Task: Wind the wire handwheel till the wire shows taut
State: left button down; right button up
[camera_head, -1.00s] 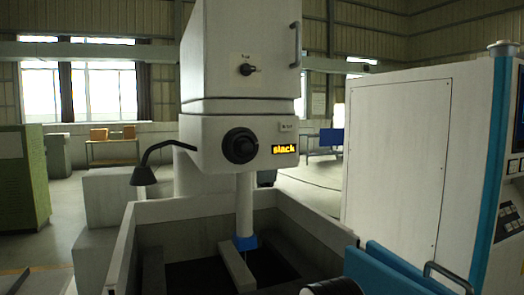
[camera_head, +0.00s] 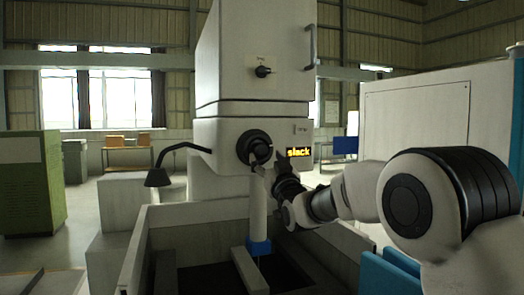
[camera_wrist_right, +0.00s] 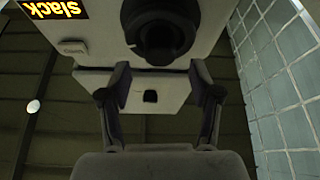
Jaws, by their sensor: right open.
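The black round wire handwheel (camera_head: 254,146) is on the front of the white machine head. It also shows in the right wrist view (camera_wrist_right: 160,35), where the picture is upside down. A small display (camera_head: 299,153) beside the handwheel reads "slack" in yellow letters. My right gripper (camera_head: 263,166) is just in front of and below the handwheel in the head view, overlapping its lower edge. In the right wrist view its two fingers (camera_wrist_right: 160,88) stand apart with nothing between them, and the handwheel lies beyond the tips. I cannot tell if they touch. My left gripper is not in view.
A smaller black knob (camera_head: 263,72) and a vertical handle (camera_head: 311,46) are higher on the machine. A black lamp on a bent arm (camera_head: 158,177) juts out left. The open tank (camera_head: 190,236) with a pale bar lies below. A white cabinet (camera_head: 415,115) stands right.

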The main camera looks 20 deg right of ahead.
aim_at(262, 150)
jog(key=p+x, duration=0.1)
jog(key=x, duration=0.3)
jog(key=shift+w+r+p, duration=0.1)
jog(key=shift+w+p, duration=0.1)
jog(key=shift+p, duration=0.2)
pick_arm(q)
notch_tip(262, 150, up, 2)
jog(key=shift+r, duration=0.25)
pick_arm(e)
jog(key=c, duration=1.2)
jog(key=shift+o, duration=0.2)
